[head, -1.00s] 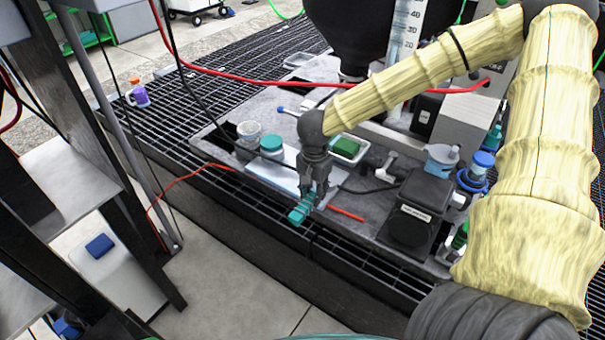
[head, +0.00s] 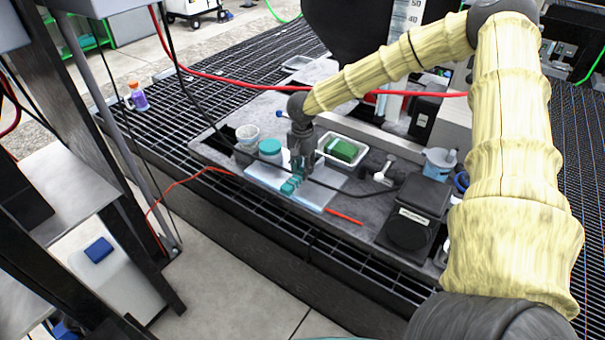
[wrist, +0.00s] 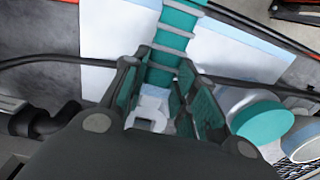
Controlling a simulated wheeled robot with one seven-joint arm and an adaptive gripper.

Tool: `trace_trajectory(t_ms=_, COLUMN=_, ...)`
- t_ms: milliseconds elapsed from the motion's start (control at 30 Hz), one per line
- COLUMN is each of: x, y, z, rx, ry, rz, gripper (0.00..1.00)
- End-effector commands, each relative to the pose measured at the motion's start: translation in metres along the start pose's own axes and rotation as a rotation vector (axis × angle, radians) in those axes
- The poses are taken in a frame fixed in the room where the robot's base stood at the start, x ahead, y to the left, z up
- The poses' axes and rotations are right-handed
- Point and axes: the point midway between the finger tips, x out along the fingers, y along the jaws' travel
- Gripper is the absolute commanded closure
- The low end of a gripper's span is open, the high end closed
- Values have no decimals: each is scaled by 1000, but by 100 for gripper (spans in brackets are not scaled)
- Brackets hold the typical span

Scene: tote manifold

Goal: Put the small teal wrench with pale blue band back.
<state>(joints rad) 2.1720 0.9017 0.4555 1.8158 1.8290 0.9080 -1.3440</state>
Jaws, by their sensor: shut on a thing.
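My gripper (head: 299,172) points down over a pale blue-white sheet (head: 318,193) on the grey work surface. Its jaws are shut on a teal piece with pale bands, which I take for the teal wrench (head: 289,187). In the wrist view the wrench (wrist: 180,22) runs away from between the fingers (wrist: 160,85), above the sheet (wrist: 112,40). I cannot tell whether the wrench touches the sheet.
A teal-lidded jar (head: 270,147) and a pale cup (head: 248,133) stand left of my gripper. A tray with a green block (head: 342,149) is behind right. A dark cable crosses the surface nearby. A black box (head: 408,228) and a red rod (head: 343,217) lie right.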

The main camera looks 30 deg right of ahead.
Motion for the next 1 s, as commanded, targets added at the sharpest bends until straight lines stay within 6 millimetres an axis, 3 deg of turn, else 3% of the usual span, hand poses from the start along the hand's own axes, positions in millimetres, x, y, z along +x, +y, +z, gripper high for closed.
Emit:
trace_trajectory(t_ms=200, x=25, y=1, z=0, rx=0, ry=1, rz=2, gripper=100)
trace_trajectory(t_ms=533, x=28, y=1, z=0, rx=0, ry=0, rz=1, gripper=100)
trace_trajectory(t_ms=567, x=28, y=1, z=0, rx=0, ry=0, rz=1, gripper=66)
trace_trajectory(t_ms=633, x=28, y=1, z=0, rx=0, ry=0, rz=1, gripper=54)
trace_trajectory(t_ms=667, x=28, y=1, z=0, rx=0, ry=0, rz=1, gripper=50)
trace_trajectory(t_ms=1000, x=27, y=1, z=0, rx=0, ry=0, rz=1, gripper=50)
